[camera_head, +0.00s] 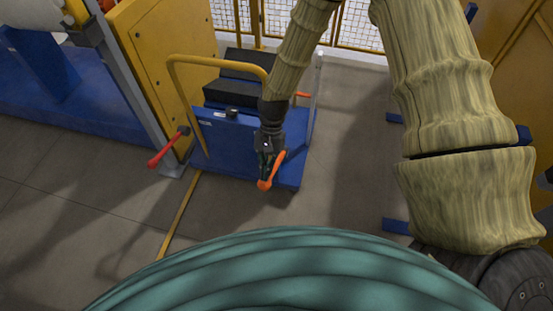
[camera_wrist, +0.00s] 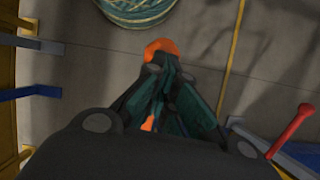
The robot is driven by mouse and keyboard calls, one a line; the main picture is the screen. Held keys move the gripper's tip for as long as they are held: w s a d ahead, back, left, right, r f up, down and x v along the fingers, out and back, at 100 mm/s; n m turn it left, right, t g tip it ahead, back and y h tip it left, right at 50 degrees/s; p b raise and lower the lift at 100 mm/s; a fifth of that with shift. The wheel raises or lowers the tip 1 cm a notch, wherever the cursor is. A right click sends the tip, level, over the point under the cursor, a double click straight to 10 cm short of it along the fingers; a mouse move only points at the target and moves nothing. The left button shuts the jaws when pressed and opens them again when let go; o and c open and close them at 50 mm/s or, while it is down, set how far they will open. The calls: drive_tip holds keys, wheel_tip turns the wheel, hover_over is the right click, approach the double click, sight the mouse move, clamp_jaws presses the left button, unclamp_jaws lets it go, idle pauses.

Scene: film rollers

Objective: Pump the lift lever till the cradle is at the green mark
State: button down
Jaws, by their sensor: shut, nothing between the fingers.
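The orange lift lever (camera_head: 272,172) sticks out from the near side of a blue lift cart (camera_head: 225,148). My gripper (camera_head: 265,172) is over the lever, with its fingers shut and empty. In the wrist view, the lever's orange end (camera_wrist: 160,47) shows just beyond my fingertips (camera_wrist: 158,72), and a small orange part shows between the finger links. I cannot tell whether the fingers touch the lever. The black cradle (camera_head: 228,94) is on top of the cart. A small orange-red pointer (camera_head: 302,95) is beside a pale upright post (camera_head: 316,85). I cannot make out a green mark.
A yellow hoop handle (camera_head: 205,62) rises over the cart. A mesh fence (camera_head: 350,25) stands behind. Floor right of the cart is clear.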

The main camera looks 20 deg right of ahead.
drive_tip(key=shift+s+b+x, duration=0.2)
drive_tip(key=shift+b+x, duration=0.15)
drive_tip(key=shift+x, duration=1.7)
drive_tip(key=shift+a+r, duration=0.1)
drive_tip(key=b+x, duration=0.2)
drive_tip(key=x, duration=0.4)
drive_tip(key=shift+s+a, duration=0.15)
drive_tip(key=shift+f, duration=0.25)
wheel_tip(320, 180, down, 5)
drive_tip(key=s+b, duration=0.1)
drive_tip(key=b, duration=0.2)
drive_tip(key=p+v, duration=1.1)
drive_tip(key=v, duration=0.7)
drive_tip(key=shift+w+a+r, duration=0.15)
drive_tip(key=shift+w+r, duration=0.1)
drive_tip(key=shift+f, duration=0.2)
